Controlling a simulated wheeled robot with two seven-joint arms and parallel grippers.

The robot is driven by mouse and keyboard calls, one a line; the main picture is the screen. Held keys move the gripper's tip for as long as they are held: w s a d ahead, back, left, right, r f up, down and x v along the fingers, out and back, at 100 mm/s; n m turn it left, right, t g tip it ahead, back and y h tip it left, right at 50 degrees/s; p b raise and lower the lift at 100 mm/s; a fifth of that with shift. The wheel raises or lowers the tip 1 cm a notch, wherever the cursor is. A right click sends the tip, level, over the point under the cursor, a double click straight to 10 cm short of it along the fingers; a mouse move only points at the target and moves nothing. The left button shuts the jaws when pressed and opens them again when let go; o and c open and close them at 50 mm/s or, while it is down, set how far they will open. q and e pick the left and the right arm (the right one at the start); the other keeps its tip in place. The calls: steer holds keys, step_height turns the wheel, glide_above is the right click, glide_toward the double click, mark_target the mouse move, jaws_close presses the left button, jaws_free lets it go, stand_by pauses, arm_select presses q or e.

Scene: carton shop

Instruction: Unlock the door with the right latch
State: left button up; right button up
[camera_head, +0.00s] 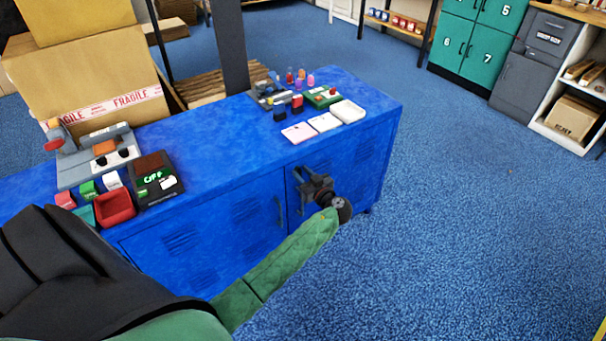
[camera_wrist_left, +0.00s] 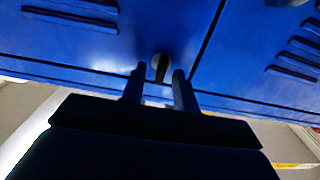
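The blue cabinet (camera_head: 215,225) has a right door (camera_head: 365,165) whose left edge is the seam near the middle. My left gripper (camera_head: 308,185) is in front of this door's upper left part, close to the seam, and hides the latch there in the head view. In the left wrist view, the latch (camera_wrist_left: 161,66) is a round grey disc with a narrow dark lever. The left gripper (camera_wrist_left: 158,88) is open, with one finger on each side of the lever and small gaps visible. Contact cannot be told. My right gripper is not in view.
A dark handle (camera_head: 279,210) stands on the left door beside the seam. The cabinet top holds a red tray (camera_head: 115,208), a black card device (camera_head: 157,180) and white and pink pads (camera_head: 325,122). Blue carpet (camera_head: 470,230) is clear on the right.

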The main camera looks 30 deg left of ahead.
arm_select(q)
jaws_close()
steer(key=shift+w+d+f+m+p, duration=0.15)
steer(key=shift+m+p, duration=0.3)
steer(key=shift+m, duration=2.6)
steer(key=shift+w+f+m+p, duration=0.15)
steer(key=shift+m+p, duration=0.3)
steer(key=shift+m, duration=2.65)
steer(key=shift+w+d+f+m+p, duration=0.15)
steer(key=shift+m+p, duration=0.3)
steer(key=shift+m, duration=2.6)
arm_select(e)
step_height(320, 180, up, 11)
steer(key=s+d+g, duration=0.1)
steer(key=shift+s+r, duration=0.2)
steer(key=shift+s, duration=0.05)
